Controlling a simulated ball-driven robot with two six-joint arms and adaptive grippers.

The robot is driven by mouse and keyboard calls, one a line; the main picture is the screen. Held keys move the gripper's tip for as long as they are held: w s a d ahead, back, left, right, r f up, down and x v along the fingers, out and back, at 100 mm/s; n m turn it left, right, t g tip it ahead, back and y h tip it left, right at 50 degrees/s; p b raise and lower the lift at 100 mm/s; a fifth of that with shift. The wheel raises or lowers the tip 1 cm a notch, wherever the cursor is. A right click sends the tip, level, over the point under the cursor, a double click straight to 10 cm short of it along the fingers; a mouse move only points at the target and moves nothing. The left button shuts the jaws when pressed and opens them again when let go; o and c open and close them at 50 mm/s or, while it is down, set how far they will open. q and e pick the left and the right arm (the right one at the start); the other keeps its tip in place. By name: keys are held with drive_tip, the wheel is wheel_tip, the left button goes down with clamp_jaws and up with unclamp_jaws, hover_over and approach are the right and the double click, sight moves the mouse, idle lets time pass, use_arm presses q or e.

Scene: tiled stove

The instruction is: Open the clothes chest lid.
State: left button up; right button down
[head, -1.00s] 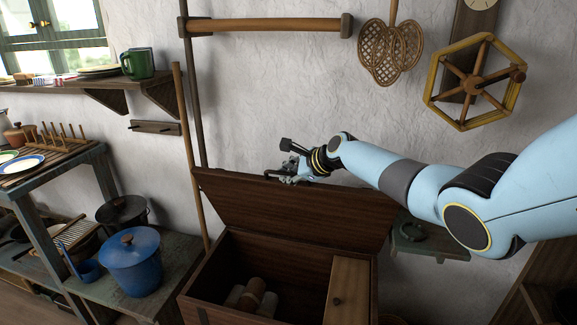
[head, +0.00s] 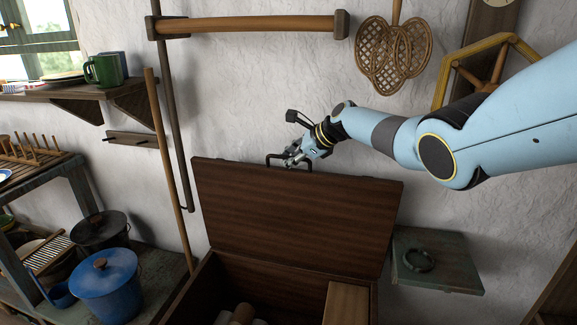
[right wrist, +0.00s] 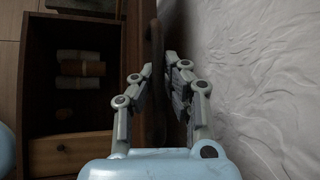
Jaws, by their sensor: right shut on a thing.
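The clothes chest (head: 208,280) stands against the wall, its dark wooden lid (head: 295,215) raised and standing roughly upright above the open box. The lid's handle (head: 274,157) is a dark bar at its top edge. My right gripper (head: 292,160) is shut on this handle near the middle of the edge. In the right wrist view my right gripper's fingers (right wrist: 160,82) lie on either side of the dark handle (right wrist: 157,110), with the chest's inside to the left. My left gripper is in neither view.
Rolled bundles (right wrist: 80,68) and a lighter wooden compartment (head: 346,303) are inside the chest. A blue pot (head: 105,288) stands on a low shelf at the left. A small grey-green shelf (head: 440,262) is right of the lid. A pole (head: 170,170) leans on the wall at left.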

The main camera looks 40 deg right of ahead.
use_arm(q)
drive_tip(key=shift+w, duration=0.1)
use_arm(e)
drive_tip(key=shift+w+d+r, duration=0.15)
drive_tip(key=shift+r, duration=0.05)
drive_tip(key=c, duration=1.4)
unclamp_jaws()
drive_tip(key=shift+s+d+r, duration=0.2)
drive_tip(key=shift+s+r, duration=0.15)
drive_tip(key=shift+s, duration=0.3)
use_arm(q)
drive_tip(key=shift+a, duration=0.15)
use_arm(e)
drive_tip(key=v, duration=1)
drive_tip(key=shift+s+a+r, duration=0.1)
drive_tip(key=shift+s+r, duration=0.05)
drive_tip(key=shift+r, duration=0.15)
